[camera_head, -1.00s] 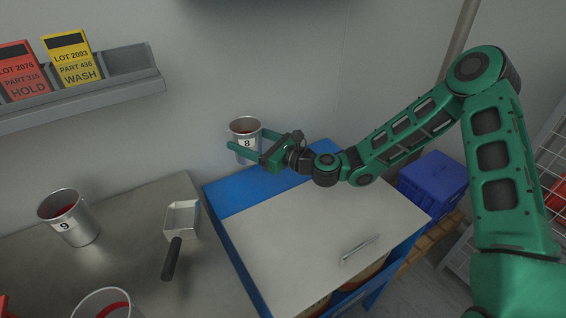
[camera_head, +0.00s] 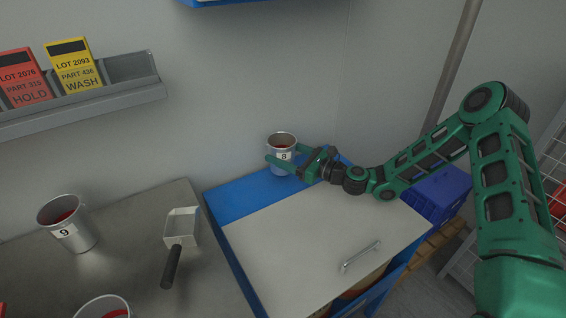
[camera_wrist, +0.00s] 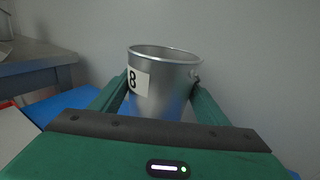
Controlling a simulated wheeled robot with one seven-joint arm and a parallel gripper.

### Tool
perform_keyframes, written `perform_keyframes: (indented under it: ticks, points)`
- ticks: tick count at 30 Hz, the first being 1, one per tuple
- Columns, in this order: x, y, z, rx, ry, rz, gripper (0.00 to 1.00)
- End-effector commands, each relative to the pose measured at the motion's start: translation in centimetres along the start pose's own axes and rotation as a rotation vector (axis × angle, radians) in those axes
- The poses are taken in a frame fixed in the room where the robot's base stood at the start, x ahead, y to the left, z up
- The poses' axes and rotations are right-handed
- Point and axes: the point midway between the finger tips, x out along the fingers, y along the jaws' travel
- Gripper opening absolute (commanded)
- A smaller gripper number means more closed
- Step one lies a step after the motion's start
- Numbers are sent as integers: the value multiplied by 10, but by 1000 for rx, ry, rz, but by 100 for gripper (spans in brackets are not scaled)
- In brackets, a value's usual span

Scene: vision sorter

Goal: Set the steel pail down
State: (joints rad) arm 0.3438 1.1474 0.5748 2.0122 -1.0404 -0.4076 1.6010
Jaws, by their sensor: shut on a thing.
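The steel pail (camera_head: 282,144) with a white label reading 8 stands upright between the fingers of my gripper (camera_head: 284,162). Something red shows inside it in the head view. In the wrist view the pail (camera_wrist: 165,75) fills the space between the two green fingers (camera_wrist: 160,105), which are shut on its sides. The pail is over the blue back strip (camera_head: 240,196) of the blue bin unit. Whether its base touches that strip cannot be told, as the fingers and wrist hide the lower part.
A pail labelled 9 (camera_head: 66,224) and a scoop with a dark handle (camera_head: 181,228) are on the steel table (camera_head: 130,225) at left. Another pail (camera_head: 103,306) is at the bottom edge. A pale lid with a handle (camera_head: 310,235) covers the bin unit. A blue crate (camera_head: 440,192) is at right.

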Motion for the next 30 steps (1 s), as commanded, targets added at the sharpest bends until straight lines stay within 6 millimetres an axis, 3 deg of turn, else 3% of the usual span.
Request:
perform_keyframes:
  ticks: [9,20,21,23,30]
  points:
    - [0,0,-34,2,-3,1,20]
    - [0,0,-37,2,-3,0,20]
    - [0,0,-39,1,1,-1,71]
    - [0,0,-39,1,1,0,85]
    - [0,0,-39,1,1,-1,87]
